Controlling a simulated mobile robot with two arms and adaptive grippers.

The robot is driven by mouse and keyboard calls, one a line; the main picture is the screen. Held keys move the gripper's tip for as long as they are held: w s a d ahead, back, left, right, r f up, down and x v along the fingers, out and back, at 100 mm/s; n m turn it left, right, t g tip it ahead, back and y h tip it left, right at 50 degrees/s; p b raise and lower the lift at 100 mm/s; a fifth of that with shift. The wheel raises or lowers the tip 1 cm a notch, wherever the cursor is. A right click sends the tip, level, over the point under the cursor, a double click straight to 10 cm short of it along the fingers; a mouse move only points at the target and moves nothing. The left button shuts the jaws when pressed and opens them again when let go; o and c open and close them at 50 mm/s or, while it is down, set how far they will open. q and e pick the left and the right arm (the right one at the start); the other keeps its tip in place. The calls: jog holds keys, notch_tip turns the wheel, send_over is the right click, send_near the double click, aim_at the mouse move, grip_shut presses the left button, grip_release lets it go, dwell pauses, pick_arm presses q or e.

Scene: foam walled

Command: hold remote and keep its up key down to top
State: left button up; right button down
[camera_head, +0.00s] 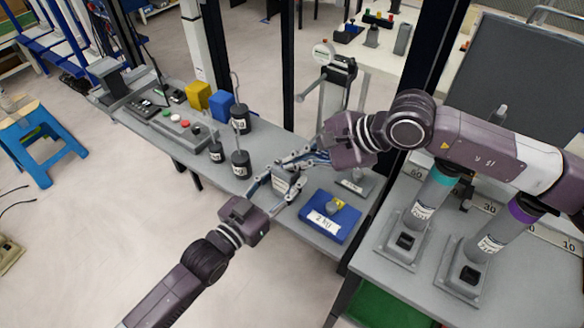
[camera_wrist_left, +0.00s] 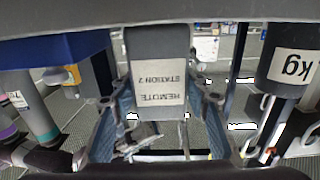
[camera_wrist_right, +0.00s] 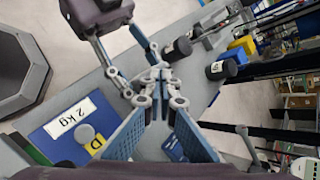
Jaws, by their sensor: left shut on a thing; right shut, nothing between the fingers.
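The remote (camera_head: 284,183) is a small grey box with a white label in the head view. In the left wrist view the remote (camera_wrist_left: 158,75) shows its label upside down, reading "REMOTE STATION 2". My left gripper (camera_head: 273,186) is shut on it and holds it above the grey bench. My right gripper (camera_head: 303,160) is shut and empty, its tips close to the remote's far end. In the right wrist view the right gripper's tips (camera_wrist_right: 160,92) meet beside the left gripper's fingers. The up key is hidden, and I cannot tell whether the tips touch it.
A blue 2 kg block (camera_head: 328,222) lies on the bench right of the remote. Several black weights (camera_head: 241,163) stand to its left, near a button panel (camera_head: 182,127). Yellow (camera_head: 198,95) and blue boxes (camera_head: 222,106) are behind. Grey columns (camera_head: 427,202) stand at right.

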jog(key=shift+s+a+f, duration=0.1)
jog(key=shift+s+f, duration=0.05)
jog(key=shift+f, duration=0.35)
jog(key=shift+s+a+f, duration=0.1)
jog(key=shift+s+f, duration=0.05)
dwell(1.4)
pick_arm(q)
jog(key=shift+s+a, duration=0.1)
jog(key=shift+a, duration=0.05)
dwell(2.7)
pick_arm(e)
jog(key=shift+r, duration=0.45)
jog(key=shift+w+d+r, duration=0.25)
jog(key=shift+d+r, duration=0.05)
jog(key=shift+r, duration=0.15)
jog(key=shift+r, duration=0.15)
